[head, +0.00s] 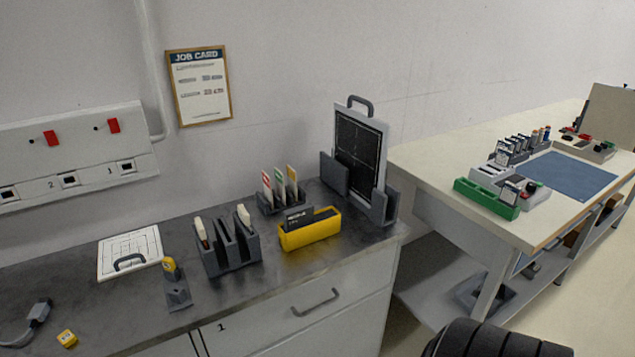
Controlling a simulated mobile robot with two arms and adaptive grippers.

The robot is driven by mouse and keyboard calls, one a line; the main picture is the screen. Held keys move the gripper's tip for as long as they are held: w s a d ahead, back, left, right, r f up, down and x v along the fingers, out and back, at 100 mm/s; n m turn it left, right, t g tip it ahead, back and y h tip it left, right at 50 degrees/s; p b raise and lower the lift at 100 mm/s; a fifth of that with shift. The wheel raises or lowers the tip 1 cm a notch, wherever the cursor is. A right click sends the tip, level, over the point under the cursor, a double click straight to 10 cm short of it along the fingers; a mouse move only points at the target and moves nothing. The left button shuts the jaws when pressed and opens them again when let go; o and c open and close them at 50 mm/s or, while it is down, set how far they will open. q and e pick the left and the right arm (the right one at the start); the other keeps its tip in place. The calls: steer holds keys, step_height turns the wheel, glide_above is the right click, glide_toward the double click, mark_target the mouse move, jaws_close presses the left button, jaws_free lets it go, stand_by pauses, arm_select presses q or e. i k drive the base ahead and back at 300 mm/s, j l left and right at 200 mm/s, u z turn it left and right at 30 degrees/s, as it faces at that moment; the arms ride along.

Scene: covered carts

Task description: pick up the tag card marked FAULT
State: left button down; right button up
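A small dark rack (283,205) stands on the grey counter near the wall and holds upright tag cards. The cards are a red-and-white one (267,186), a green-and-white one (279,185) and a yellow one (292,180). Their print is too small to read, so I cannot tell which is marked FAULT. Neither of my grippers is in view.
A yellow bin (310,236) with a dark card stands in front of the rack. A grey slotted holder (230,258) is to its left, a framed dark panel (360,150) to its right. A white board (129,252) lies further left. A workbench (440,165) stands right.

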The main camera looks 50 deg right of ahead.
mark_target(267, 181)
steer(key=z, duration=1.3)
